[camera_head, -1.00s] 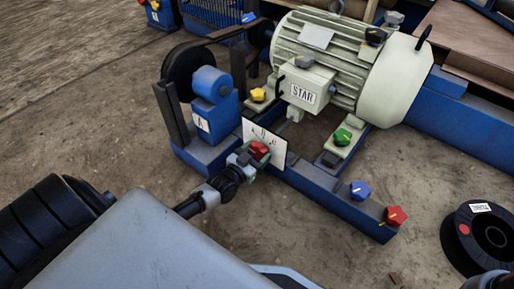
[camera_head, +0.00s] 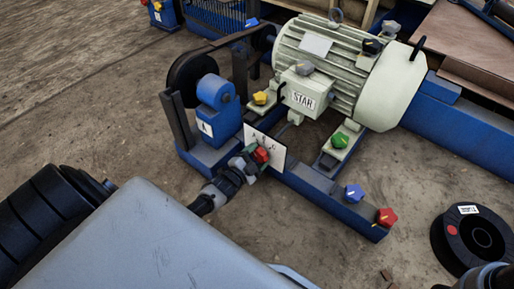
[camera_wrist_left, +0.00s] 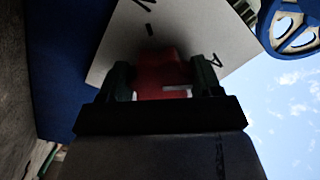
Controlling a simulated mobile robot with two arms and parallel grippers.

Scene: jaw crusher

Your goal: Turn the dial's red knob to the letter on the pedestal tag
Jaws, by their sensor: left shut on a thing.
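The dial is a white plate (camera_head: 277,152) with small dark letters and tick marks, on the front of the blue frame. My left gripper (camera_head: 256,158) is shut on its red knob (camera_head: 262,155). In the left wrist view the red knob (camera_wrist_left: 160,72) sits between two dark fingers. A white mark on the knob points right in that view; a letter like an A (camera_wrist_left: 216,61) is on the plate, right of and above the mark. The pedestal tag (camera_head: 206,128), on the blue pedestal (camera_head: 216,95), reads A. A dark part of my right arm shows at bottom right; its fingers are unclear.
A pale motor (camera_head: 340,65) with a STAR label stands behind the dial. Yellow (camera_head: 260,98), green (camera_head: 339,140), blue (camera_head: 354,193) and red (camera_head: 386,217) star knobs are on the frame. A black spool (camera_head: 468,240) lies at right on the floor.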

